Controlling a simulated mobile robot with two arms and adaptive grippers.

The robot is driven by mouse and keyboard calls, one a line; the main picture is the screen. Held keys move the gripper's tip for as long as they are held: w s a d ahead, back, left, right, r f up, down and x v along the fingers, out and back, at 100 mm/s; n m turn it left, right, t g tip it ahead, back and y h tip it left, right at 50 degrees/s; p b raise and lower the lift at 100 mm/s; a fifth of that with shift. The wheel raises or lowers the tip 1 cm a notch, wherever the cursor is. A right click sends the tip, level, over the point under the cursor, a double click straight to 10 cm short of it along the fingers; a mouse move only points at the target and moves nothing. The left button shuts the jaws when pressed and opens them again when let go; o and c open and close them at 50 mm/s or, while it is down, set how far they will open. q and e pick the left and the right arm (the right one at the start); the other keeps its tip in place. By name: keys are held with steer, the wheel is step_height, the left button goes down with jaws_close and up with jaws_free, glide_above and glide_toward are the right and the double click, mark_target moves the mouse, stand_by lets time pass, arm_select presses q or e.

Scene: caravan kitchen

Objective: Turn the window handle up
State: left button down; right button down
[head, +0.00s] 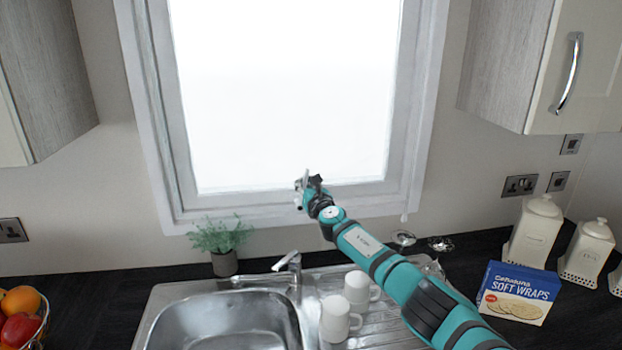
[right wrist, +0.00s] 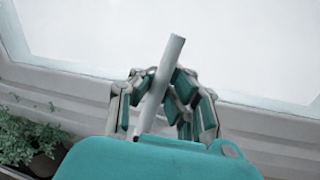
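The window handle (right wrist: 163,80) is a pale grey bar at the window's bottom frame. In the right wrist view it points up, leaning slightly right, and its lower end is hidden behind my gripper body. In the head view the handle (head: 307,175) shows small at the gripper's tip. In the head view the right gripper (head: 310,184) is at the bottom frame of the window (head: 290,90). My left gripper is not in view.
Below the window are a steel sink (head: 225,318), a tap (head: 285,265), a potted plant (head: 222,245) and white mugs (head: 340,318). A soft wraps box (head: 518,293) and white canisters (head: 535,232) stand right. Wall cabinets (head: 550,60) flank the window.

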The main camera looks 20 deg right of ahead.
steer(key=shift+a+f+n+p, duration=0.35)
steer(key=shift+a+n+p, duration=0.1)
steer(key=shift+a+n, duration=0.15)
steer(key=shift+a+n+g, duration=0.15)
steer(key=shift+n+g, duration=0.15)
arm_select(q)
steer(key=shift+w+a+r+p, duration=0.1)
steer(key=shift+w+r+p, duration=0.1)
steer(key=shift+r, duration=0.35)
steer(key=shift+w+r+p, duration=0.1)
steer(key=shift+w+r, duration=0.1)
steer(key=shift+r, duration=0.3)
arm_select(e)
steer(key=shift+w+f, duration=0.1)
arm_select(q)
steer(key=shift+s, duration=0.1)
arm_select(e)
steer(key=shift+a, duration=0.1)
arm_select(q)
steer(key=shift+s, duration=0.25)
arm_select(e)
steer(key=c, duration=1.8)
jaws_free()
steer(key=o, duration=0.5)
steer(key=shift+s+r, duration=0.25)
steer(key=shift+r, duration=0.2)
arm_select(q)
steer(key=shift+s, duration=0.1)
